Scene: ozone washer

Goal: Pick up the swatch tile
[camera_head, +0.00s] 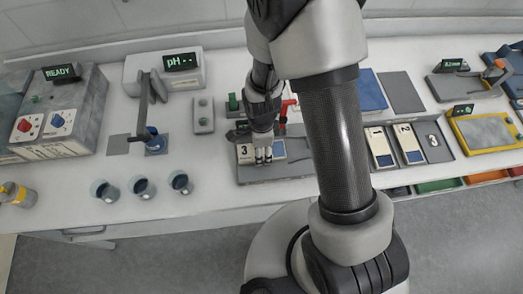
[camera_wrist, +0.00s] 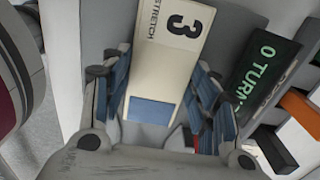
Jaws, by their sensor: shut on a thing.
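The swatch tile is a cream card marked "3" and "STRETCH" with a blue patch at its near end; it fills the middle of the wrist view (camera_wrist: 168,60). My gripper (camera_head: 264,157) is shut on its two long sides, with the blue-padded fingers left and right of it in the wrist view. In the head view, the tile's "3" end (camera_head: 245,151) shows beside my fingers, over a grey plate (camera_head: 285,172). I cannot tell whether the tile touches the plate.
A dark display reading "0 TURN" (camera_wrist: 264,66) stands close right of the tile. A rack on the right holds tiles 1 (camera_head: 381,147) and 2 (camera_head: 408,143); its slot 3 (camera_head: 433,141) is empty. Several cups, including one (camera_head: 180,183), stand left near the front edge.

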